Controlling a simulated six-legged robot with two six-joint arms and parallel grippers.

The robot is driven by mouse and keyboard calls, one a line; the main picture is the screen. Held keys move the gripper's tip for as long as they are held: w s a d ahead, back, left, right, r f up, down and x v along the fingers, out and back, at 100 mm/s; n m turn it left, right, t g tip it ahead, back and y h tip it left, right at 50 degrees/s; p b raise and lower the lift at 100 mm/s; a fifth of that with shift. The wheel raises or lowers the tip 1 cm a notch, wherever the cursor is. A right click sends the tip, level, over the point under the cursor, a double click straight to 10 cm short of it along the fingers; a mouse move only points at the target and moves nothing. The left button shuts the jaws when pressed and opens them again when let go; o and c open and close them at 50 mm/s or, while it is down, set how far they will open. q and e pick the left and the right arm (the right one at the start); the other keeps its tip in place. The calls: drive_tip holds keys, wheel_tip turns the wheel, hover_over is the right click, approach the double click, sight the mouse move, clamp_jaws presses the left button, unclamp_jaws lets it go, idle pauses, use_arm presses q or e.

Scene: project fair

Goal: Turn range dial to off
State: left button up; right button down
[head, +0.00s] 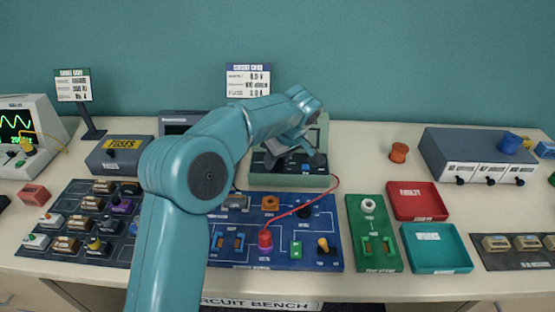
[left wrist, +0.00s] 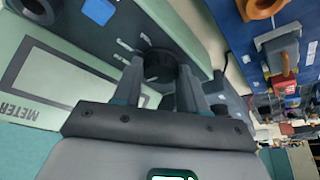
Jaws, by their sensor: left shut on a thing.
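The pale green meter (head: 290,181) stands at the back of the bench, behind the blue circuit board. My left gripper (head: 288,160) reaches over its front panel and covers much of it. In the left wrist view, the meter (left wrist: 60,60) fills the left side. Its round black range dial (left wrist: 160,63) sits between the fingertips of my left gripper (left wrist: 160,82), which is shut on it. White marks surround the dial, but I cannot read which one it points to. In the head view the dial is hidden by the gripper. My right gripper is not in view.
A red lead (head: 312,203) runs from the meter to the blue board (head: 230,260). A blue button (left wrist: 99,10) is near the dial. A green board (head: 366,215), a red tray (head: 417,215) and a teal tray (head: 436,264) are at right. A fuses box (head: 117,158) is at left.

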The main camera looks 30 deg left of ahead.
use_arm(q)
drive_tip(key=shift+r+n, duration=0.1)
drive_tip(key=shift+n, duration=0.5)
drive_tip(key=o, duration=1)
drive_tip(key=shift+a, duration=0.1)
drive_tip(key=shift+o, duration=0.2)
drive_tip(key=p+v, duration=0.2)
drive_tip(key=v, duration=1.4)
drive_tip(key=shift+w, duration=0.4)
drive_tip(key=shift+d+g, duration=0.25)
drive_tip(key=shift+g, duration=0.05)
